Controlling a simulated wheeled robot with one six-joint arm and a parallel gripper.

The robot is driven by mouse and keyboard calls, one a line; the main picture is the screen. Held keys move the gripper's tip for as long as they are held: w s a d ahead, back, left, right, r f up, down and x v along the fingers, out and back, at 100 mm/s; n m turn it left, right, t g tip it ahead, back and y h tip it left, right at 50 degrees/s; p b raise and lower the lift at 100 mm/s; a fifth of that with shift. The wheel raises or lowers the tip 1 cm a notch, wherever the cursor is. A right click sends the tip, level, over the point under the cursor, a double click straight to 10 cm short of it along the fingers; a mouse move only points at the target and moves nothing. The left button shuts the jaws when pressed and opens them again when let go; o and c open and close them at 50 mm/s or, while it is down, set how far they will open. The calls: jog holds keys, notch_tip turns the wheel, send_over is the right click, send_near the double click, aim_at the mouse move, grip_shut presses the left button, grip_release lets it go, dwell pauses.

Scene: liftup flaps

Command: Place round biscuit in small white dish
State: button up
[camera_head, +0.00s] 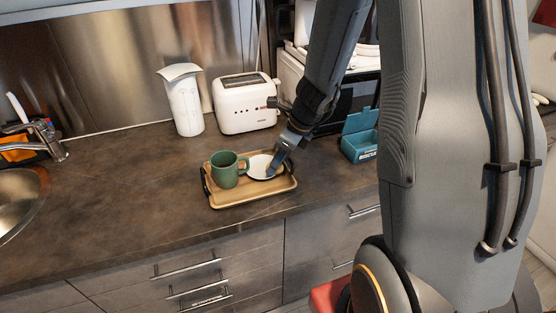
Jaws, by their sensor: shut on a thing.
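The small white dish (256,165) lies on the wooden tray (235,201), to the right of a green mug (224,172). My gripper (273,172) reaches down from the upper right, with its fingertips over the right part of the dish. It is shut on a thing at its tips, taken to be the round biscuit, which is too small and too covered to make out. I cannot tell whether the held thing touches the dish.
A white toaster (244,106) and a white container (184,104) stand behind the tray. An open teal box (359,146) stands to the right. The sink (14,199) is at the far left. The counter between sink and tray is clear.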

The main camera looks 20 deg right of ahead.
jog(key=o, duration=1)
jog(key=shift+r+p, duration=0.65)
jog(key=v, duration=1.2)
jog(key=s+a+f+n+h, duration=0.1)
jog(key=s+n, duration=0.3)
jog(key=n, duration=0.5)
jog(key=s+a+f+n+g+h, duration=0.1)
jog(key=s+a+n, duration=0.2)
jog(key=n, duration=0.6)
jog(key=s+a+f+n+h, duration=0.1)
jog(key=s+n, duration=0.3)
jog(key=n, duration=0.5)
jog(key=shift+s+a+f, duration=0.25)
jog(key=shift+s+a, duration=0.05)
jog(key=shift+a, duration=0.2)
